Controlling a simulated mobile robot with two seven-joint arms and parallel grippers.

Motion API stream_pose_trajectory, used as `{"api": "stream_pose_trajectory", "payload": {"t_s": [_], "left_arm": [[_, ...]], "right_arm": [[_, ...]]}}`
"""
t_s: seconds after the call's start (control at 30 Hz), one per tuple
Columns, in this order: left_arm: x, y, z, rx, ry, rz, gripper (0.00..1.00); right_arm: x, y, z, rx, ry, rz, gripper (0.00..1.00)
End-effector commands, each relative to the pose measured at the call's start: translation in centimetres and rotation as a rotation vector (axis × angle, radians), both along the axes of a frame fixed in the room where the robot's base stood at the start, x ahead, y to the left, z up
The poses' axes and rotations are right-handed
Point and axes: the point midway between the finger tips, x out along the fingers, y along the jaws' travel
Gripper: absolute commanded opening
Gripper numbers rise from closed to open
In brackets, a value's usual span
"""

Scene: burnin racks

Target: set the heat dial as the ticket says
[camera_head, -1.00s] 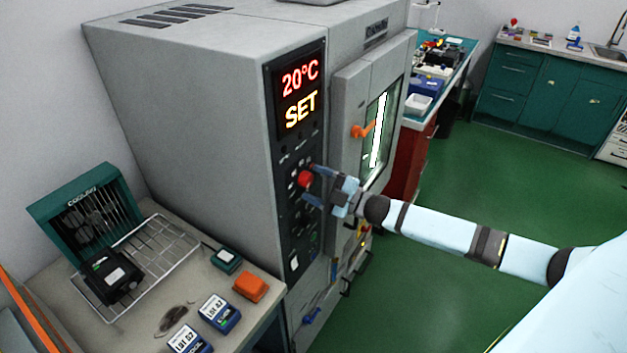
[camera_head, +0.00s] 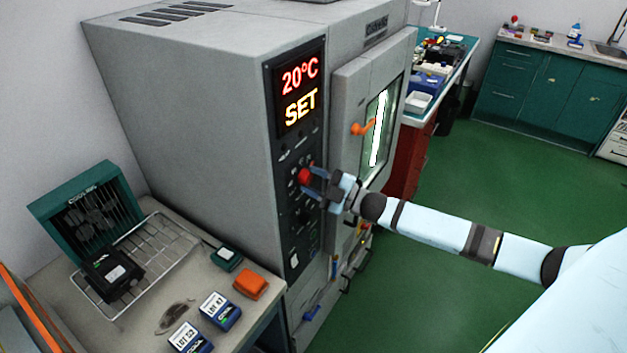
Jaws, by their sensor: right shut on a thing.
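The grey oven cabinet (camera_head: 190,130) carries a dark control panel with a lit display (camera_head: 300,92) reading "20°C" in red and "SET" in yellow. Below the display is the red heat dial (camera_head: 304,175). My right gripper (camera_head: 312,182) reaches in from the right and is shut on the red dial, its fingers partly covering it. More small controls sit below on the panel, too small to read. My left gripper is not in view. I cannot make out a ticket.
At the lower left, a bench holds a green cooling unit (camera_head: 85,215), a wire rack (camera_head: 165,250), an orange block (camera_head: 250,284) and labelled lot boxes (camera_head: 220,310). Green floor lies open at right.

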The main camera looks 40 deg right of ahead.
Motion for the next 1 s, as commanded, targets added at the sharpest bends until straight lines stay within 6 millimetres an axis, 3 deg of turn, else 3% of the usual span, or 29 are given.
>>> {"api": "stream_pose_trajectory", "payload": {"t_s": [0.7,1.0], "left_arm": [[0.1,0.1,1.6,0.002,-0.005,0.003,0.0],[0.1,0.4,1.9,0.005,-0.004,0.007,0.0]], "right_arm": [[-0.1,0.3,-0.1,0.469,0.193,-0.001,0.19],[-0.2,0.3,-0.1,0.578,0.238,-0.002,0.19]]}}
